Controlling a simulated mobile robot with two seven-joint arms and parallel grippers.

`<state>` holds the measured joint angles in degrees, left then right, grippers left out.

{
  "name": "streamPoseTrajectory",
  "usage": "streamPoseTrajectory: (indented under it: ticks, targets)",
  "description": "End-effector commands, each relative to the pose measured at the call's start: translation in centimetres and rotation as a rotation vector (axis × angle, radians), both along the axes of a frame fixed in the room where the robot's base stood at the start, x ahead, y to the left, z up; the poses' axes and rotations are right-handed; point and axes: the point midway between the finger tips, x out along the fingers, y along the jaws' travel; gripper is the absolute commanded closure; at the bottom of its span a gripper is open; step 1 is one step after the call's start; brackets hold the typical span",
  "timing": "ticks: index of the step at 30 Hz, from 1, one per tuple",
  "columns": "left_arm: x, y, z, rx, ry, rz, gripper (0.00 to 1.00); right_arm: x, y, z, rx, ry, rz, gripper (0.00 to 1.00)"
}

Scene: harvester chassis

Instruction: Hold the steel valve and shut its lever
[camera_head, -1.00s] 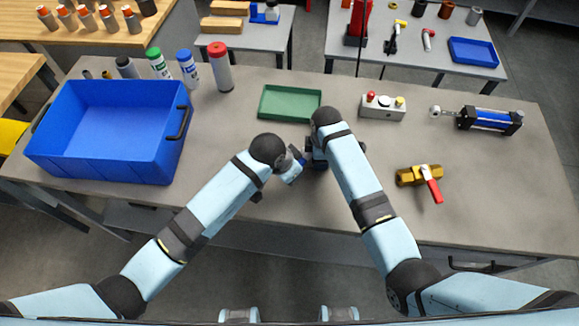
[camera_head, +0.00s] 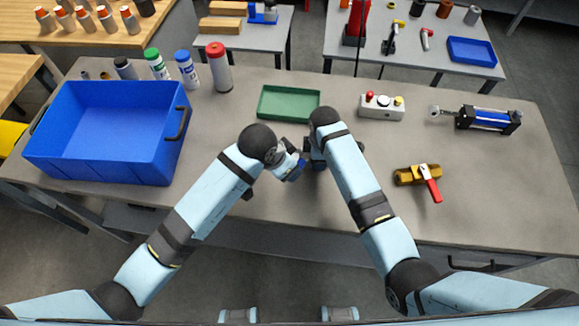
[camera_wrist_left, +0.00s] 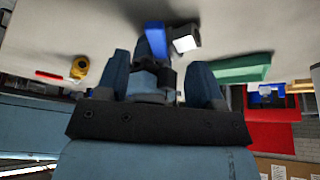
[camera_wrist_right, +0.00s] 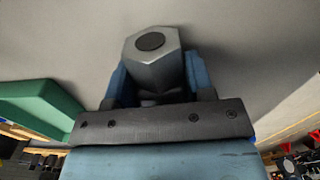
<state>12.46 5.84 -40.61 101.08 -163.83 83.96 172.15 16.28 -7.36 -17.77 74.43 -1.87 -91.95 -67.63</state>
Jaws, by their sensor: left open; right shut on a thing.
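The steel valve shows in the right wrist view as a grey hexagonal end (camera_wrist_right: 152,58) with a dark round bore. My right gripper (camera_wrist_right: 155,80) is shut on it, a finger on each side. In the left wrist view a bright blue part (camera_wrist_left: 155,40), apparently the valve's lever, stands beside a pale steel end (camera_wrist_left: 187,42). My left gripper (camera_wrist_left: 163,72) is open, with its fingers spread on either side below the blue part; contact cannot be told. In the head view both grippers meet mid-table, and my arms largely hide the valve.
A brass valve with a red lever (camera_head: 405,176) lies at the right. A green tray (camera_head: 262,115), a button box (camera_head: 381,112) and a blue cylinder (camera_head: 490,119) lie behind. A blue crate (camera_head: 100,170) fills the left.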

Motion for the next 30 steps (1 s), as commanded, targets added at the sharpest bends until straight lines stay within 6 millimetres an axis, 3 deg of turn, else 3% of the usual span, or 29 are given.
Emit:
streamPoseTrajectory:
  ticks: [3,9,14,15,18,23,26,30]
  targets:
    - [-0.6,0.8,2.5,-0.003,-0.003,0.000,0.39,0.0,0.0,0.0,0.000,-0.001,0.000,0.94]
    - [-1.4,1.7,5.5,-0.003,-0.002,-0.001,0.39,0.0,0.0,0.0,0.000,-0.001,-0.001,0.94]
    - [-1.7,2.1,6.5,-0.003,-0.001,-0.002,0.39,0.0,0.0,0.0,0.000,-0.001,-0.001,0.94]
    - [-1.7,2.1,6.6,-0.002,0.000,-0.002,0.46,0.0,0.0,0.0,0.000,-0.001,-0.001,0.94]
    - [-1.7,1.7,6.9,-0.022,-0.006,-0.021,0.47,0.0,0.0,0.0,0.000,-0.001,-0.001,0.94]
    - [-1.5,-1.6,8.4,-0.176,-0.062,-0.169,0.47,0.0,0.0,0.0,0.000,-0.001,-0.001,0.94]
    - [-1.6,-5.0,10.7,-0.361,-0.131,-0.309,0.47,0.0,0.0,0.0,0.000,-0.001,-0.001,0.94]
    - [-2.0,-9.3,15.4,-0.664,-0.254,-0.463,0.47,0.0,0.0,0.0,0.000,-0.001,-0.001,0.94]
